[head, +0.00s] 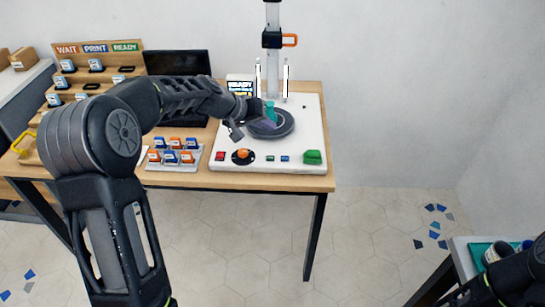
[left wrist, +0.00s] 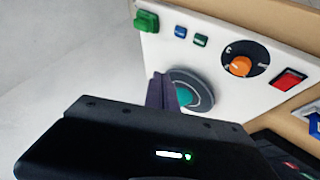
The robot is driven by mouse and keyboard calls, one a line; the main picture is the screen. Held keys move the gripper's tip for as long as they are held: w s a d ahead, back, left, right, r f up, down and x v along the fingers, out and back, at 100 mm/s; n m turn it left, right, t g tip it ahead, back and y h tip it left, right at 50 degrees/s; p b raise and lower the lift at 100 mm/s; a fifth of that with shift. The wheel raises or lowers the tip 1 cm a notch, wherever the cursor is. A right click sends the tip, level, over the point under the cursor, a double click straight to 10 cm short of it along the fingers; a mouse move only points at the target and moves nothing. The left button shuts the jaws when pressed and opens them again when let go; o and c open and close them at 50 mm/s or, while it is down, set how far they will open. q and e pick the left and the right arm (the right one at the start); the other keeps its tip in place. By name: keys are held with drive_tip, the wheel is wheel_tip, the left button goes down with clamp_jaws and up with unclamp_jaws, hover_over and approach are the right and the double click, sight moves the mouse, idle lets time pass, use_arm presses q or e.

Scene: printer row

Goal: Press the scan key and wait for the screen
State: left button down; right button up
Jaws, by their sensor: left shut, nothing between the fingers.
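The white scanner base (head: 228,125) stands on the wooden table with a dark round turntable (head: 290,125) bearing a teal object (head: 270,110). Along its front are a red key (head: 220,156), an orange knob (head: 241,155), small blue (head: 270,158) and green (head: 284,158) keys and a larger green block (head: 313,157). Which is the scan key I cannot tell. The small screen (head: 240,87) behind reads READY; its lower lines are too small to read. My left gripper (head: 268,126) is shut and empty above the turntable, behind the keys. Its fingers (left wrist: 160,90) partly hide the turntable in the left wrist view.
A tray of orange and blue pieces (head: 173,167) and a stepped WAIT, PRINT, READY rack (head: 130,71) lie left. A dark monitor (head: 178,62) stands behind my arm. The floor right of the table is mostly clear.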

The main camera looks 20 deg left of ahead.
use_arm(q)
drive_tip(key=shift+f, duration=0.15)
drive_tip(key=b, duration=0.6)
hover_over(268, 159)
wheel_tip(268, 159, down, 8)
drive_tip(key=shift+a+r, duration=0.1)
drive_tip(key=shift+r, duration=0.1)
drive_tip(key=shift+f+b, duration=0.35)
drive_tip(key=shift+f, duration=0.2)
idle(1.4)
drive_tip(key=shift+f+b, duration=0.4)
drive_tip(key=shift+b, duration=0.2)
drive_tip(key=shift+f+b, duration=0.4)
drive_tip(key=shift+b, duration=0.1)
idle(0.5)
drive_tip(key=shift+r, duration=0.1)
drive_tip(key=shift+r+p, duration=0.45)
drive_tip(key=shift+r, duration=0.3)
